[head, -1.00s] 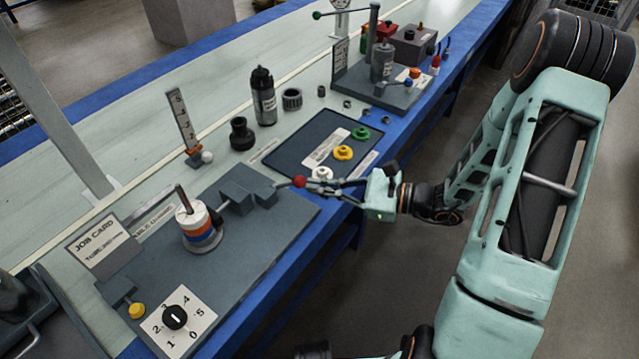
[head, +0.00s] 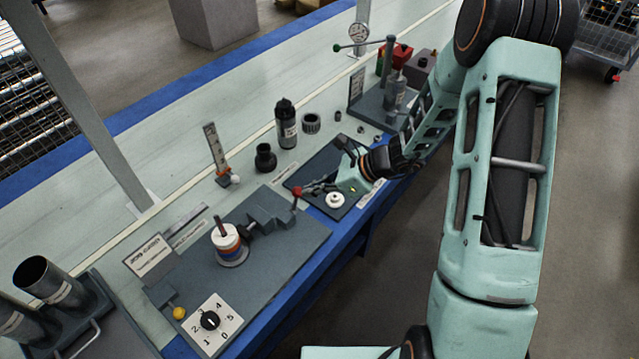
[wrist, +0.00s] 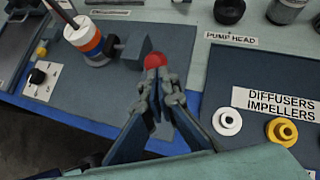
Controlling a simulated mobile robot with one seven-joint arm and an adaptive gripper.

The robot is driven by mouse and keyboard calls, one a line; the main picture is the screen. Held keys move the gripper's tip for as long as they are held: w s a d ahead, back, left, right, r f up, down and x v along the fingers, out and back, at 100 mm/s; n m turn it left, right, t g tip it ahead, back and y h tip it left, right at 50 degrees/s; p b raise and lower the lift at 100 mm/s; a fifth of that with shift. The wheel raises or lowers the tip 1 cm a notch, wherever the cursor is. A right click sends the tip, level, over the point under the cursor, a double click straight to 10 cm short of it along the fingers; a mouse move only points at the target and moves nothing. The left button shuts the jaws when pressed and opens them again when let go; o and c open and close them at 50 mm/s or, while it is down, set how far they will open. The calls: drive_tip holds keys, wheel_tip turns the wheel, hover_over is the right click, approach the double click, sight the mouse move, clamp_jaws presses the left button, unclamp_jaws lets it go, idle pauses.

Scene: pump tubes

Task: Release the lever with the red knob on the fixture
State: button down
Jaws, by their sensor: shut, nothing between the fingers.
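The fixture is a dark grey base plate (head: 215,280) on the bench. It carries a stack of white, orange and blue rings (head: 228,243) on a post and a grey clamp block (head: 268,210). The lever's red knob (head: 297,191) stands at the right end of the block, on a thin rod. My gripper (head: 308,188) is shut and empty, its fingertips close to the right side of the knob. In the wrist view, the red knob (wrist: 155,61) shows just beyond the closed fingertips (wrist: 154,80). I cannot tell whether they touch. The fingers hide most of the lever's rod there.
A numbered dial (head: 210,320) and a yellow knob (head: 179,313) are at the plate's front left. Right of the fixture, a dark tray (wrist: 225,85) holds a white part (wrist: 227,121) and a yellow part (wrist: 281,131).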

drive_tip(key=w+a+r+g+h+p, duration=0.1)
drive_tip(key=w+a+h+p, duration=0.1)
drive_tip(key=w+a+p, duration=0.2)
drive_tip(key=shift+w+a+g+h+p, duration=0.15)
drive_tip(key=shift+a+g+h+p, duration=0.15)
drive_tip(key=shift+a+p, duration=0.85)
drive_tip(key=shift+d+p, duration=0.3)
drive_tip(key=shift+p, duration=0.05)
drive_tip(key=shift+d+r, duration=0.1)
drive_tip(key=v, duration=1.3)
drive_tip(key=shift+w+d, duration=0.2)
drive_tip(key=shift+d, duration=0.1)
